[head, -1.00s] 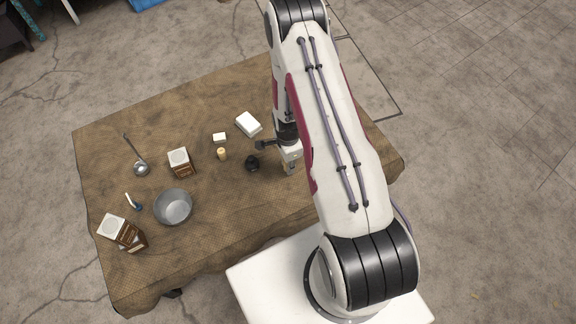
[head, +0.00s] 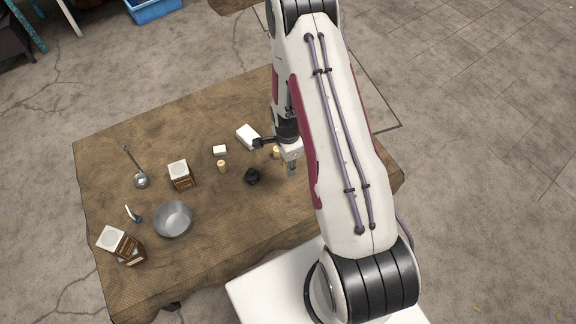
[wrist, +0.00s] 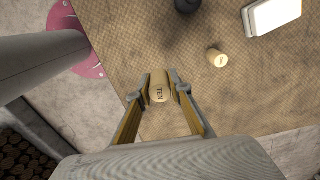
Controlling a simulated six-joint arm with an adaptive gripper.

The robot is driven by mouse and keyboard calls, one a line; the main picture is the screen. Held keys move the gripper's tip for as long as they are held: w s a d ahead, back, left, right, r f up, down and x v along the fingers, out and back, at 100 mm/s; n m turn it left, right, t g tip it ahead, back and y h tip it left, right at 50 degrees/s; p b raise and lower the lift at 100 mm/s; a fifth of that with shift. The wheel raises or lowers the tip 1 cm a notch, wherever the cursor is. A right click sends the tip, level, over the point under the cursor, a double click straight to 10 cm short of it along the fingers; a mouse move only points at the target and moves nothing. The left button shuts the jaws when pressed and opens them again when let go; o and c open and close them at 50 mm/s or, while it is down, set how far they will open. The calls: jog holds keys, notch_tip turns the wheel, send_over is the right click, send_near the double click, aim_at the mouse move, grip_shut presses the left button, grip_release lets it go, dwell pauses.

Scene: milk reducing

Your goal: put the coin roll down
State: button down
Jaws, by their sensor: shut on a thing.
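In the wrist view, my gripper (wrist: 160,88) is shut on a tan coin roll (wrist: 160,91) marked "TEN", held between the two fingers above the brown cloth. A second, similar tan roll (wrist: 217,58) is on the table, apart from the fingers; it also shows in the head view (head: 276,152). In the head view, my gripper (head: 291,168) points down over the right part of the table (head: 215,235), and I cannot make out the held roll there. The height of the held roll above the cloth is hard to tell.
A white box (head: 248,136), a black object (head: 252,176), another tan roll (head: 222,166) and a small white block (head: 220,150) lie to the left of my gripper. Farther left are a metal bowl (head: 173,219), brown-and-white cartons (head: 182,175) and a ladle (head: 141,180). Cloth between them is bare.

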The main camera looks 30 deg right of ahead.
dwell(0.8)
jog(key=w+a+f+n, duration=0.1)
jog(key=w+a+n, duration=0.1)
jog(key=a, duration=0.9)
jog(key=w+a+n, duration=0.2)
jog(key=a, duration=0.8)
jog(key=r+m, duration=0.2)
send_over(178, 224)
jog(key=shift+f, duration=0.15)
jog(key=shift+f, duration=0.1)
jog(key=shift+f, duration=3.05)
